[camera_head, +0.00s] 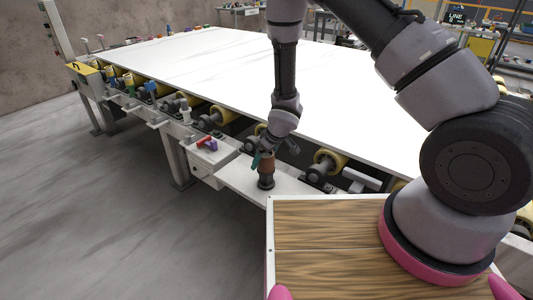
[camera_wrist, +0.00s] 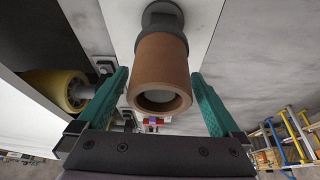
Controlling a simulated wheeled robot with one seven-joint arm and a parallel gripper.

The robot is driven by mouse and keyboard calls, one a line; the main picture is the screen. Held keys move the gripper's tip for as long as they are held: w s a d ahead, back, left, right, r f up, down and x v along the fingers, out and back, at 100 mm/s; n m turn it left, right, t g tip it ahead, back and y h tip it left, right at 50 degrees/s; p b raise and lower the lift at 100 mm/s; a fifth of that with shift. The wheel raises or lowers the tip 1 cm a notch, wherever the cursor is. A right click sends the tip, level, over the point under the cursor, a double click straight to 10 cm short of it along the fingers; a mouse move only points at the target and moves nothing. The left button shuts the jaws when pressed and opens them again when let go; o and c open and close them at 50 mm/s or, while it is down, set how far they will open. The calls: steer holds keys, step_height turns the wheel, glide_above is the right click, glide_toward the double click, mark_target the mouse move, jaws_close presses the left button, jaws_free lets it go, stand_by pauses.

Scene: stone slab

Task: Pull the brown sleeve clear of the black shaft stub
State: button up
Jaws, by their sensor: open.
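The brown sleeve (camera_wrist: 160,72) sits on the black shaft stub (camera_wrist: 162,17), which shows beyond it at the top of the wrist view. In the head view the sleeve (camera_head: 266,164) stands upright on the black stub (camera_head: 266,183) on the white ledge. The sleeve's open end faces my gripper, and something pale shows inside it. My gripper (camera_wrist: 162,88) is open, with one green finger on each side of the sleeve and a visible gap at both sides. In the head view my gripper (camera_head: 262,158) is at the sleeve and partly hidden.
A large white slab (camera_head: 190,62) lies on yellow rollers (camera_head: 222,114) just behind the ledge. A yellow roller (camera_wrist: 56,90) also shows left of my gripper in the wrist view. A red-handled item (camera_head: 206,143) lies on the ledge to the left. The floor at left is clear.

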steer(key=shift+f, duration=0.15)
steer(key=shift+c, duration=0.3)
steer(key=c, duration=1.3)
steer(key=shift+r, duration=3.65)
step_height(320, 180, up, 6)
